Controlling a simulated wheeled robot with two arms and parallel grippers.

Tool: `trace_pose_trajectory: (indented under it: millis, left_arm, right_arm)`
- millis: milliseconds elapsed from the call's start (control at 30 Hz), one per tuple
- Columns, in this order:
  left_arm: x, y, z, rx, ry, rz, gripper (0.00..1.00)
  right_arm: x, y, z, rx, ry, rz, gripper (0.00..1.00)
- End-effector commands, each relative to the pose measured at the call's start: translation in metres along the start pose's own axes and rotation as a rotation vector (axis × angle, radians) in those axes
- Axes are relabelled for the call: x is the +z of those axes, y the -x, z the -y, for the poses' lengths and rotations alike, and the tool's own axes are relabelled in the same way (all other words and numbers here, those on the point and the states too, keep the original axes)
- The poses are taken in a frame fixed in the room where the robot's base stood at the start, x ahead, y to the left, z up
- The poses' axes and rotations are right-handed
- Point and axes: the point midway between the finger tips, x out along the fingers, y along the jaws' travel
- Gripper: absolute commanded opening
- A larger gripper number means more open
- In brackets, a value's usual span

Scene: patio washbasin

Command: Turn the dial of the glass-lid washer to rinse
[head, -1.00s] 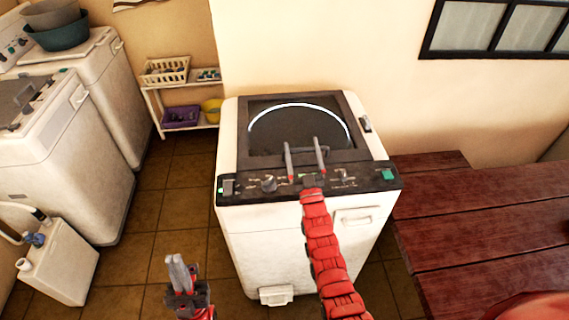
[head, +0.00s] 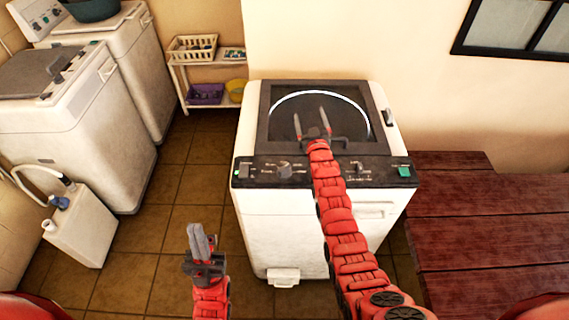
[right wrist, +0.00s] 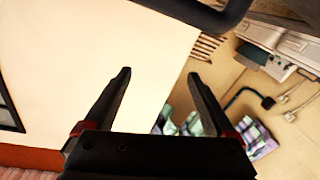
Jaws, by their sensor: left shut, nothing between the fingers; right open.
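The glass-lid washer (head: 257,212) stands in the middle of the head view, its dark glass lid (head: 285,128) down. Its black control panel along the front edge carries a round dial (head: 285,170) on the left part and a smaller knob (head: 359,168) on the right part. My right gripper (head: 310,117) is open and empty above the lid, beyond the panel and to the right of the dial. Its open fingers also show in the right wrist view (right wrist: 158,78). My left gripper (head: 199,230) is shut and empty, low in front of the washer's left side.
Two other white washers (head: 75,130) stand at the left, with a white jug (head: 78,228) on the floor. A shelf (head: 180,80) with baskets is behind. A dark red wooden table (head: 470,220) stands close on the right.

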Motion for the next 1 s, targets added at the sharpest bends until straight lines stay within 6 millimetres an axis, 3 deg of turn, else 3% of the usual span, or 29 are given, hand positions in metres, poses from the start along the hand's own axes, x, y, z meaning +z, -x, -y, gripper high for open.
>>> trace_pose_trajectory:
  millis: [200, 367, 533, 700, 800, 900, 1000]
  left_arm:
    - [-0.001, -0.006, 0.0, 0.0, 0.0, 0.0, 0.0]
    - [-0.002, -0.011, 0.001, 0.0, 0.0, 0.0, 0.0]
    - [-0.003, -0.016, 0.001, 0.0, 0.0, 0.0, 0.0]
    - [-0.003, -0.02, 0.001, 0.0, 0.0, 0.0, 0.0]
    - [-0.004, -0.021, 0.001, 0.0, 0.0, 0.0, 0.0]
    - [-0.003, -0.021, 0.001, 0.0, 0.0, 0.0, 0.0]
    - [-0.003, -0.018, 0.001, 0.0, 0.0, 0.0, 0.0]
  right_arm:
    - [0.004, -0.047, 0.031, -0.133, 0.073, 0.314, 0.9]
    - [-0.007, -0.048, 0.058, -0.299, 0.16, 0.645, 0.9]
    - [-0.043, -0.001, 0.075, -0.499, 0.257, 0.988, 0.9]
    - [-0.091, 0.067, 0.075, -0.676, 0.333, 1.258, 0.9]
    - [-0.112, 0.097, 0.071, -0.743, 0.359, 1.356, 0.9]
    - [-0.125, 0.113, 0.069, -0.779, 0.372, 1.406, 0.9]
    - [-0.124, 0.118, 0.069, -0.791, 0.376, 1.424, 0.9]
